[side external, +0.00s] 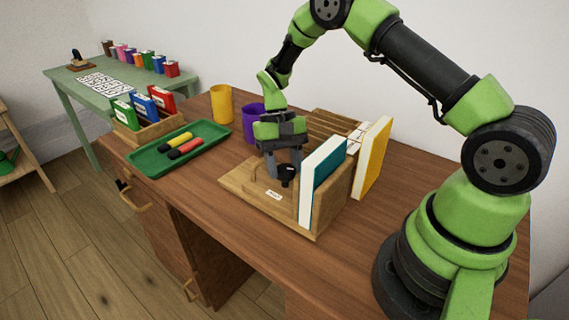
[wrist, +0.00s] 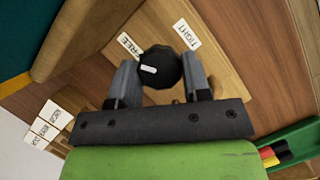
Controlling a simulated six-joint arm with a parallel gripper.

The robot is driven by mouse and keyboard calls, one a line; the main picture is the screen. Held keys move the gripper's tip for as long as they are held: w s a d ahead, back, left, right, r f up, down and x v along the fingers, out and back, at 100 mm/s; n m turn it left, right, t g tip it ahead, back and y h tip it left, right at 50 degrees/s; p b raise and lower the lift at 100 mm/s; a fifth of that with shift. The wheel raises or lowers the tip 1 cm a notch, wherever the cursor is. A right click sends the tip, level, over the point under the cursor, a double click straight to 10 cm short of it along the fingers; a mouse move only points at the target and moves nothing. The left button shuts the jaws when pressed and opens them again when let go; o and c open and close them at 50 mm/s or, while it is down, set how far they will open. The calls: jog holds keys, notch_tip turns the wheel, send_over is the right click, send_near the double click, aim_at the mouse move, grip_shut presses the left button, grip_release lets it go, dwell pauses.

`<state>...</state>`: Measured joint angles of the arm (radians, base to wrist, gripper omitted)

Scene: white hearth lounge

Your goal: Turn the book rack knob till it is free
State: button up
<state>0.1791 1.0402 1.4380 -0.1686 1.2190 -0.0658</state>
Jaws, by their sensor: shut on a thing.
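The book rack (side external: 318,215) is light wood and stands on the desk, holding a white-and-teal book (side external: 325,180). Its black round knob (side external: 287,173) sits on the flat wooden base. In the wrist view the knob (wrist: 162,62) has a white mark on its left side, pointing left, a little below the direction of the FREE label (wrist: 130,46). The TIGHT label (wrist: 187,34) lies above right of the knob. My gripper (side external: 281,164) points down, its two grey fingers closed on the knob's opposite sides. The knob's underside is hidden.
A green tray (side external: 150,160) with markers lies left, near a wooden holder with colored boxes (side external: 145,105). Yellow (side external: 221,103) and purple (side external: 252,122) cups stand behind. The desk's front strip is clear.

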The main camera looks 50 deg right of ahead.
jog(key=o, duration=0.9)
jog(key=shift+o, duration=0.2)
jog(key=shift+r, duration=0.1)
jog(key=v, duration=0.9)
jog(key=shift+r, duration=0.35)
jog(key=shift+d, duration=0.15)
